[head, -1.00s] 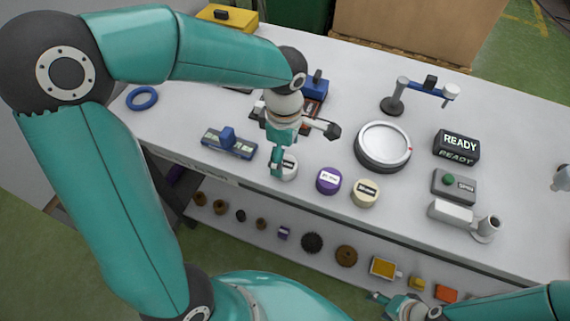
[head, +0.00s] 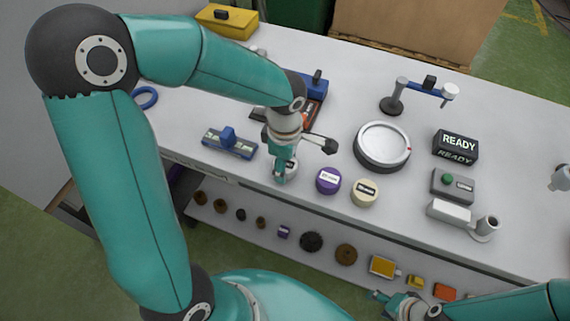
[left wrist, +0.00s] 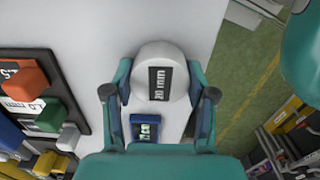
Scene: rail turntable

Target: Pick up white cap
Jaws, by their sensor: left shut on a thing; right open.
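The white cap (left wrist: 160,58) sits between the fingers of my left gripper (left wrist: 160,95) in the left wrist view, its dark label facing the camera. In the head view the cap (head: 291,163) is mostly hidden behind my left gripper (head: 283,171), at the near edge of the white table. The left gripper is shut on the cap. I cannot tell whether the cap touches the table. My right gripper (head: 402,306) is low at the bottom of the head view, open, in front of the lower shelf and away from the cap.
A purple cap (head: 328,181) and a cream cap (head: 364,193) stand just right of the left gripper. A round turntable (head: 382,146) lies beyond them. A blue-grey fixture (head: 229,143) is to the left. A READY display (head: 456,146) and a green-button box (head: 453,186) stand on the right.

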